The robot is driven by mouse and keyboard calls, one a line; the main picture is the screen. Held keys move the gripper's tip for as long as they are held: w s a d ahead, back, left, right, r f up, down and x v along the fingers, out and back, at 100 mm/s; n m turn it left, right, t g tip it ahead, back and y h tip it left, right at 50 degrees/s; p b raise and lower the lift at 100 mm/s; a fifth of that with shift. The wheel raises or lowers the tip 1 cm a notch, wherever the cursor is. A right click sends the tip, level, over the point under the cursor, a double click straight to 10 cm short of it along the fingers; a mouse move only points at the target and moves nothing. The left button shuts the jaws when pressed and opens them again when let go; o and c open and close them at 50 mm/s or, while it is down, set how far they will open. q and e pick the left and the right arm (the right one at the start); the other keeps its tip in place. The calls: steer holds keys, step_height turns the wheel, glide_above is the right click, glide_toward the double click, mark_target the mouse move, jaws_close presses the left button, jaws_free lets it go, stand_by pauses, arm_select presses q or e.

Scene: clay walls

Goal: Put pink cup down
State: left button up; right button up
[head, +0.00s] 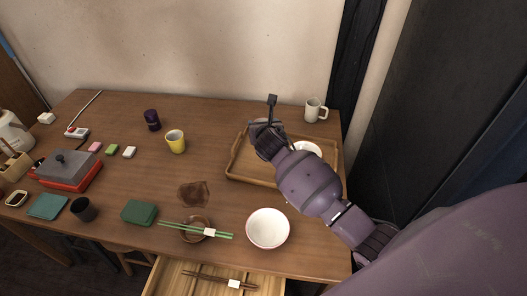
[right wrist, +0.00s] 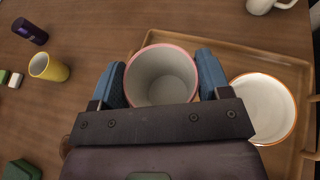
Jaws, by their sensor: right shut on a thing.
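The pink cup (right wrist: 161,76), white inside with a pink rim, is upright between the two blue-padded fingers of my right gripper (right wrist: 162,88) in the right wrist view. The fingers are shut on its sides. In the head view my right gripper (head: 266,130) is over the left part of the wooden tray (head: 240,171), and the arm and gripper mostly hide the cup. I cannot tell whether the cup's base touches the tray. My left gripper is not in view.
A white bowl with an orange rim (right wrist: 263,108) stands in the tray just right of the cup. A pale mug (head: 315,110) stands behind the tray. A yellow cup (head: 176,145) and purple container (head: 152,121) stand left. A white bowl (head: 268,229) is in front.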

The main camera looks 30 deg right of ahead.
step_height(320, 180, down, 5)
steer(key=shift+f+b, duration=0.15)
steer(key=shift+b, duration=0.45)
steer(key=shift+f, duration=0.55)
step_height(320, 180, down, 4)
steer(key=shift+r+b, duration=0.25)
steer(key=shift+b, duration=0.6)
steer(key=shift+f, duration=0.25)
steer(key=shift+r, duration=0.15)
steer(key=shift+f, duration=0.25)
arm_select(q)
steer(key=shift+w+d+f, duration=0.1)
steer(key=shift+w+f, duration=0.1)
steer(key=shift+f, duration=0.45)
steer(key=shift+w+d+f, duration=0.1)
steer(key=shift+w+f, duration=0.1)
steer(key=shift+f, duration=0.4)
arm_select(e)
steer(key=o, duration=1)
